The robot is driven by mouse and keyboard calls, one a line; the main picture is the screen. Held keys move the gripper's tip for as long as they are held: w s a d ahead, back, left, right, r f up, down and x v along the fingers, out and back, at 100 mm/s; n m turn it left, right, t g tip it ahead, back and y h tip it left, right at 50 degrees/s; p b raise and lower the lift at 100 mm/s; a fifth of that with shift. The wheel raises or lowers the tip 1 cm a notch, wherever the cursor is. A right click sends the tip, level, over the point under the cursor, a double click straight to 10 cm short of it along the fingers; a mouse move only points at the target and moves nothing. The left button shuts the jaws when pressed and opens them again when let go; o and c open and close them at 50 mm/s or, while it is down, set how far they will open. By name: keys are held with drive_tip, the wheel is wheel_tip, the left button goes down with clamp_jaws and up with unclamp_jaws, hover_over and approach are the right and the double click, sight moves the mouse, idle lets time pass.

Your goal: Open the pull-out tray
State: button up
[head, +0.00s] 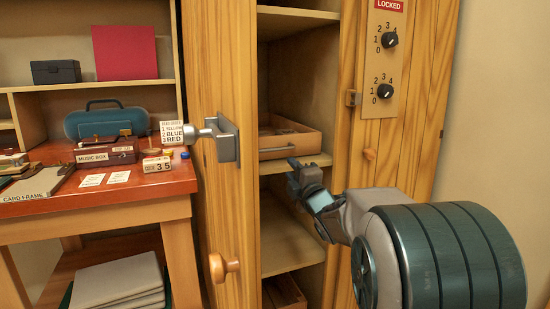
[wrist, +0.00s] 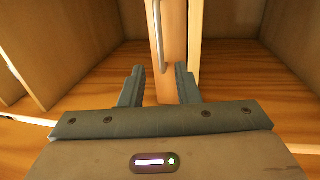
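The pull-out tray (head: 306,143) is a shallow wooden tray on the middle shelf of the tall cabinet, with a grey bar handle (head: 284,149) on its front. In the wrist view the tray front (wrist: 175,60) stands as a narrow upright strip, with its handle (wrist: 159,38) running lengthwise. My gripper (head: 294,164) is just in front of and slightly below the handle in the head view. In the wrist view my gripper (wrist: 160,72) is open, with one finger on each side of the handle's near end. I cannot tell whether either finger touches it.
The cabinet door (head: 208,200) stands open at left, with a grey latch block (head: 227,139) and a wooden knob (head: 223,266). A dial panel (head: 384,60) marked LOCKED is at right. A red-topped desk (head: 60,205) with a music box (head: 105,152) stands left.

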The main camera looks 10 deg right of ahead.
sight(276, 150)
drive_tip(key=x, duration=1.3)
drive_tip(key=shift+w, duration=0.2)
clamp_jaws()
